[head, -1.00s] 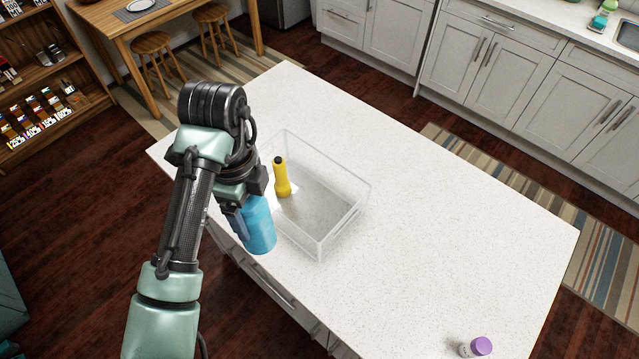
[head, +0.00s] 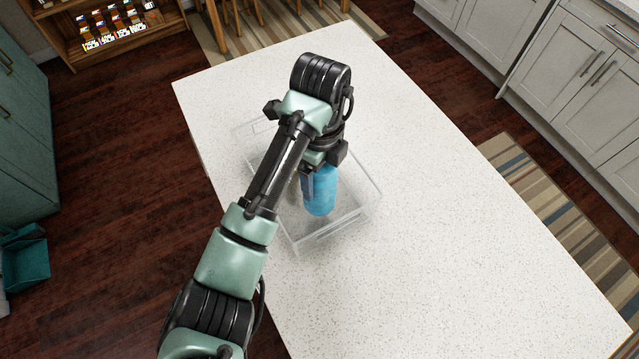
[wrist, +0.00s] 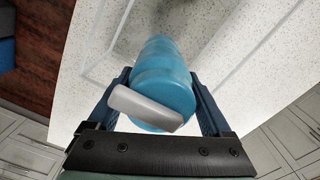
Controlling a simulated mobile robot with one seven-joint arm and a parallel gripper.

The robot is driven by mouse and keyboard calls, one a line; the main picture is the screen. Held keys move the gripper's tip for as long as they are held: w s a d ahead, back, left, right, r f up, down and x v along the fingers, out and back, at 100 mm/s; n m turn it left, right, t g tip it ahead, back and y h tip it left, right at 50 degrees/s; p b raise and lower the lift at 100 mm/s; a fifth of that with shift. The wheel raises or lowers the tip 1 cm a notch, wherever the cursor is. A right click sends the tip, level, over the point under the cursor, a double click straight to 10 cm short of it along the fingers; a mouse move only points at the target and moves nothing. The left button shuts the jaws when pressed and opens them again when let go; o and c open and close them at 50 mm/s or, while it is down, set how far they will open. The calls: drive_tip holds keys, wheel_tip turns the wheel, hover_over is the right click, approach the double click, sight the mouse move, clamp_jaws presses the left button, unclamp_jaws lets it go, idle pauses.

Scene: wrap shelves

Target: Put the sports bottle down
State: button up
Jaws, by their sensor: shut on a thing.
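The sports bottle (head: 320,192) is blue and hangs upright in my gripper (head: 311,182). In the head view it shows over the clear bin; I cannot tell whether its base touches the bin floor. The wrist view shows the bottle (wrist: 163,85) with a grey piece on its top, between the two dark blue fingers of my gripper (wrist: 160,100), which are shut on it. The clear bin (head: 318,238) stands on the white counter, and my arm hides part of it. The yellow flashlight seen in the bin earlier is hidden behind my arm.
The white speckled counter (head: 440,230) is bare to the right of the bin and in front of it. Its left edge drops to the dark wooden floor (head: 120,190). Wooden stools (head: 245,15) stand beyond the far end.

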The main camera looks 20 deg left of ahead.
wheel_tip(320, 180, down, 4)
drive_tip(key=shift+s+a+r+p, duration=0.1)
drive_tip(key=shift+p, duration=0.3)
drive_tip(key=shift+f, duration=0.45)
drive_tip(key=shift+f, duration=0.15)
